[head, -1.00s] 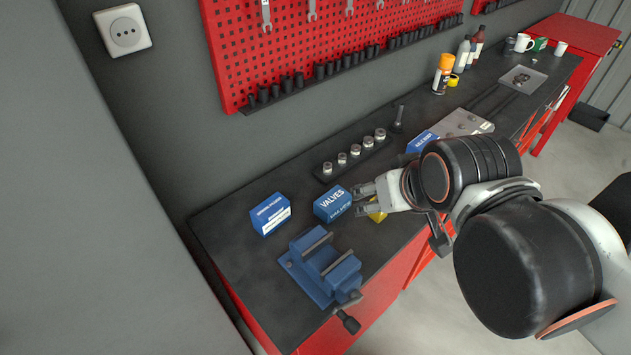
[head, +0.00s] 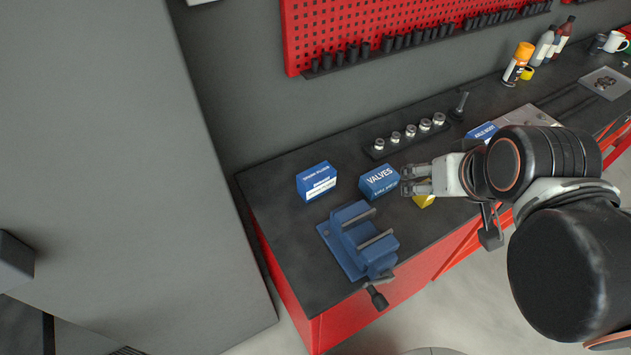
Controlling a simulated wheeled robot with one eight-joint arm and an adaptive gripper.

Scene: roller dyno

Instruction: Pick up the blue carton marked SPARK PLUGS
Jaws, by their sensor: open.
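A blue carton (head: 317,182) with a white band stands at the left of the dark bench top; its small lettering is too blurred to read surely. A second blue carton, marked VALVES (head: 379,182), stands just to its right. A third blue carton (head: 482,131) is further right, partly hidden by my arm, and its label is not legible. My gripper (head: 406,180) is open, its fingers pointing left at the right side of the VALVES carton. I cannot tell whether they touch it. No carton is seen between the fingers.
A blue vise (head: 358,245) stands at the bench's front left. A yellow object (head: 424,201) is partly hidden under my gripper. A dark rack with several small metal parts (head: 405,138) lies behind. An orange-capped can (head: 518,63) and bottles stand further back.

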